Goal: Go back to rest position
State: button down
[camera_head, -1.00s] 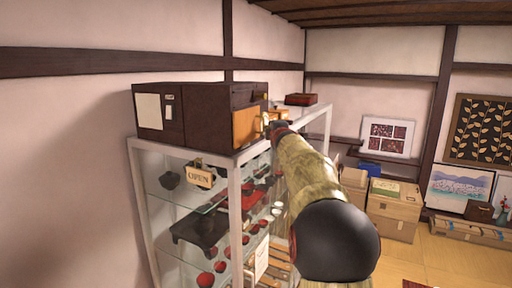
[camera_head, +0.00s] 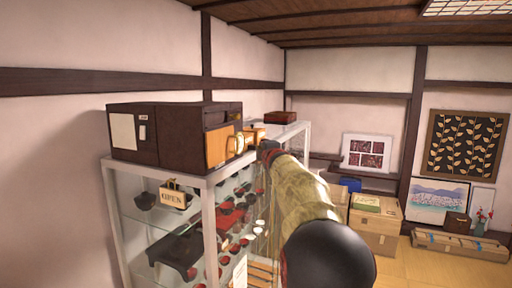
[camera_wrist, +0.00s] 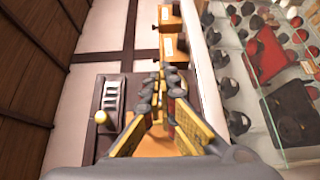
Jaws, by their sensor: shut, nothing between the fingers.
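My gripper (camera_head: 243,141) is near the front right of the dark brown wooden box (camera_head: 165,134) on top of the glass display cabinet. In the wrist view my gripper (camera_wrist: 162,78) has its fingers together, with nothing between them. Orange-brown wooden faces (camera_wrist: 172,47) show beyond and below the fingers there. A round yellowish knob (camera_wrist: 100,117) is to their left. My arm reaches in from the lower right of the head view and hides part of the cabinet. Whether the fingertips touch the box cannot be told.
Cardboard boxes (camera_head: 374,228) and framed pictures stand at the back. Tatami floor (camera_head: 440,268) is clear at right.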

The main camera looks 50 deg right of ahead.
jog(key=s+d+f+m+g+h, duration=0.1)
jog(key=s+d+f+m+g, duration=0.55)
jog(key=s+f, duration=0.5)
jog(key=s+a+f+m+g+b, duration=0.1)
jog(key=s+a+f+m+g, duration=0.1)
jog(key=s+a+f+m, duration=0.45)
jog(key=s+a+f+y+b, duration=0.3)
jog(key=s+a+f+b, duration=0.2)
jog(key=a+f, duration=0.6)
jog(key=s+a+f+n+y+b, duration=0.1)
jog(key=s+a+f+y+b, duration=0.3)
jog(key=a, duration=2.2)
jog(key=s+a+f+n+y+b, duration=0.1)
jog(key=s+a+f+y+b, duration=0.3)
jog(key=a+f, duration=1.5)
jog(key=s+f+b, duration=0.1)
jog(key=s+b, duration=0.3)
jog(key=b, duration=0.4)
jog(key=shift+s+f+b, duration=0.25)
jog(key=shift+b, duration=0.15)
